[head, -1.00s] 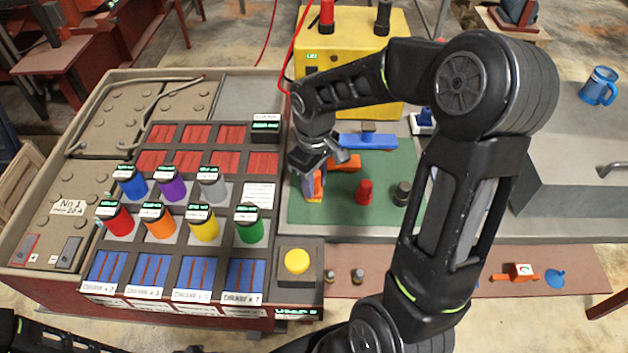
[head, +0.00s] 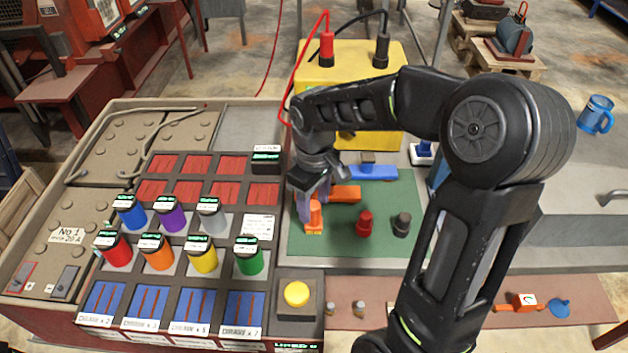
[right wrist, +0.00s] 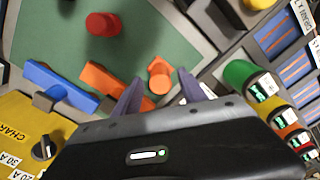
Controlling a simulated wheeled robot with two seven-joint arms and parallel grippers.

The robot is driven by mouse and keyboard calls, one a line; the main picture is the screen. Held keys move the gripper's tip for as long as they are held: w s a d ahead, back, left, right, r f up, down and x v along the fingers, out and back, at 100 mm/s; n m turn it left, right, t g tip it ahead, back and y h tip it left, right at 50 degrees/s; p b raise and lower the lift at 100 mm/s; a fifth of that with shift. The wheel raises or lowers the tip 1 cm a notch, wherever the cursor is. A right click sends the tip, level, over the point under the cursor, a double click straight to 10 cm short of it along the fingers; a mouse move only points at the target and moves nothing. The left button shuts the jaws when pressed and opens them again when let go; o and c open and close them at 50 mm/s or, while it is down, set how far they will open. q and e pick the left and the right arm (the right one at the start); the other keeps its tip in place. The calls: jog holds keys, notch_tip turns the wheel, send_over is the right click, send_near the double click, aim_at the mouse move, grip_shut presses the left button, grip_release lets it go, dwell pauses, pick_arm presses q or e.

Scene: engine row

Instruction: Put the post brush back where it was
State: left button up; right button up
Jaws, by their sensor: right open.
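A small orange piece (head: 313,218) with a wider foot stands on the green mat (head: 340,244), near its left edge. It may be the post brush; I cannot tell for certain. In the right wrist view, this orange piece (right wrist: 160,75) shows just beyond and between the fingertips. My right gripper (head: 311,200) is open and empty, pointing down close over it. Its purple-grey fingers (right wrist: 160,90) straddle the piece in the picture; I cannot tell if they touch it. My left gripper is out of view.
An orange bar (head: 346,193), a blue bar (head: 378,173), a red cylinder (head: 365,223) and a dark cylinder (head: 402,225) share the mat. The yellow charger (head: 400,120) stands behind. Coloured pots, including a green one (head: 248,258), crowd the left. The mat's front strip is clear.

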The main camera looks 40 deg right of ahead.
notch_tip(320, 180, up, 8)
jog(key=shift+r, duration=0.2)
jog(key=shift+s+f, duration=0.1)
dwell(0.6)
